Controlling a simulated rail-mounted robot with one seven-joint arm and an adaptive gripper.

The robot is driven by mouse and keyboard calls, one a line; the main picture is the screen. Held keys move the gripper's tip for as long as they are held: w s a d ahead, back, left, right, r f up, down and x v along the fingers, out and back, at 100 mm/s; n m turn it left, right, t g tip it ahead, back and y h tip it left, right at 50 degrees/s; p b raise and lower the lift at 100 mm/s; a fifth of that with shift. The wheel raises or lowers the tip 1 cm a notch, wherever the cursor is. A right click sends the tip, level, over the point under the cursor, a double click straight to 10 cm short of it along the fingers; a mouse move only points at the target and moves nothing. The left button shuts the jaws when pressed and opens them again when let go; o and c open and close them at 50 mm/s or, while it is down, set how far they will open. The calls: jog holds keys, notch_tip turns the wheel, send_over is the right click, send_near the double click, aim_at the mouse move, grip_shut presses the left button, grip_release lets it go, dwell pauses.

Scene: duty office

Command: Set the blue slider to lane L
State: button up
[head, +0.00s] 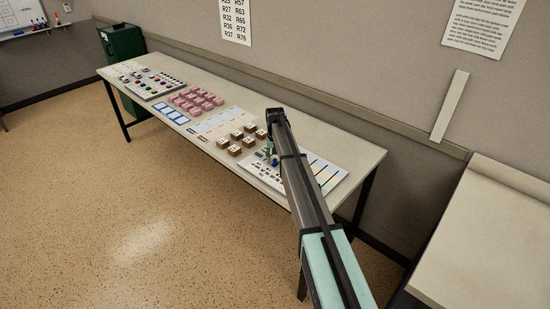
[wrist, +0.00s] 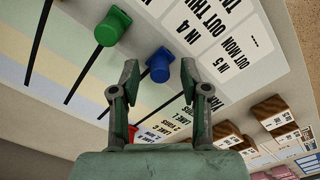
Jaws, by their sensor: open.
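A green slider knob (wrist: 113,27) stands near the blue one, on another slot. A red knob (wrist: 133,132) is partly hidden by my gripper. Brown blocks (wrist: 270,112) with white labels stand close by. Pink blocks (head: 196,99) and a button panel (head: 155,85) lie farther left.

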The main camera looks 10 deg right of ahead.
jog(key=shift+f, duration=0.25)
grip_shut()
jog(key=w+d, duration=0.1)
jog(key=d, duration=0.1)
jog(key=w+d+b, duration=0.1)
jog(key=w+d, duration=0.1)
jog(key=shift+w+d, duration=0.1)
jog(key=shift+w, duration=0.05)
grip_release()
jog(key=shift+r, duration=0.1)
notch_tip(320, 180, up, 12)
dwell(0.5)
